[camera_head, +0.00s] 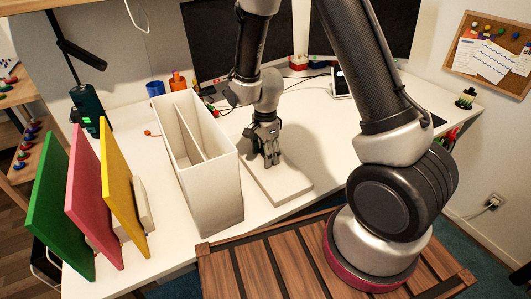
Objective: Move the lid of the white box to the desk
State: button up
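The white box (215,193) stands upright on the white desk (160,262), left of the middle. Its top is open and a divider shows inside. A flat, pale rectangular lid (290,191) is to the right of the box, at the desk surface near its front edge. I cannot tell whether it lies fully flat on the desk. My gripper (272,162) points down over the far part of the lid, with its fingertips at or just above it. The fingers look close together, but whether they hold the lid is not clear.
Green, pink and yellow panels (122,185) stand at the left. A blue cup (155,89) and an orange item (178,82) are behind the box. Dark monitors (222,35) stand at the back. A phone-like device (341,83) is at the back right. Desk right of the lid is partly clear.

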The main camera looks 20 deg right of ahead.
jog(key=shift+f, duration=0.1)
jog(key=o, duration=1.2)
jog(key=s+d+r+n+t, duration=0.1)
jog(key=s+d+r+n, duration=0.1)
jog(key=r, duration=0.8)
jog(key=s+d+r+n, duration=0.1)
jog(key=d+r+n, duration=0.15)
jog(key=r, duration=0.85)
jog(key=shift+s+d+r+n+t, duration=0.55)
jog(key=shift+s+d+r+n, duration=1.3)
jog(key=shift+s, duration=1.15)
jog(key=shift+s+d+r+n+t, duration=0.5)
jog(key=shift+s+d+r+n, duration=1.25)
jog(key=shift+s, duration=1.25)
jog(key=shift+s+d+r+n+t, duration=0.55)
jog(key=shift+s+d+r+n, duration=1.25)
jog(key=shift+s, duration=1.2)
